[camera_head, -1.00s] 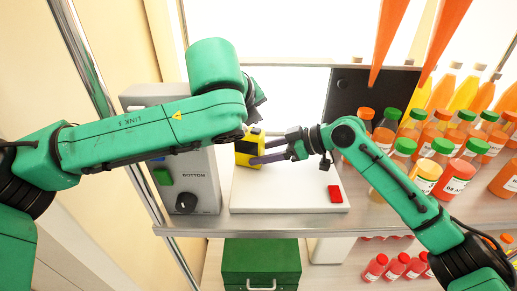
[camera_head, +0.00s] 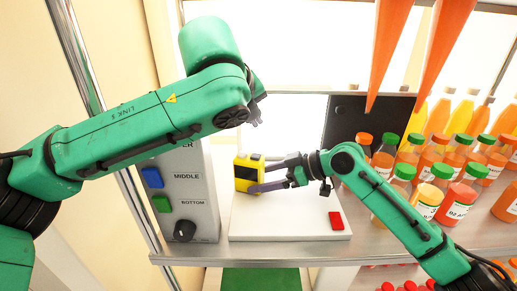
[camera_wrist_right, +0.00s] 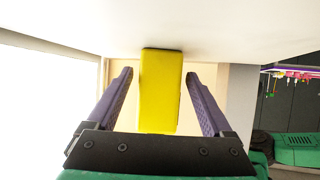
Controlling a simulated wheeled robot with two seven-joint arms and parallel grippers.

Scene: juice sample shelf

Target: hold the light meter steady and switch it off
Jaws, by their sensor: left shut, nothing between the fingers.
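The light meter (camera_head: 246,173) is a small yellow box with a black top part, standing on a white board. My right gripper (camera_head: 267,178) reaches in from the right at the meter. In the right wrist view the yellow meter (camera_wrist_right: 160,92) stands between the two purple fingers (camera_wrist_right: 160,85), with a gap on each side. The right gripper is open around it and not visibly touching. My left gripper (camera_head: 256,116) is shut and empty, above and behind the meter in the picture, partly hidden by its own arm. The meter's switch cannot be made out.
A grey panel (camera_head: 201,215) with blue and green buttons and a black knob stands left of the board (camera_head: 290,230). A red block (camera_head: 336,221) sits at the board's front right. Several juice bottles (camera_head: 425,195) crowd the shelf on the right. A black plate (camera_head: 350,118) stands behind.

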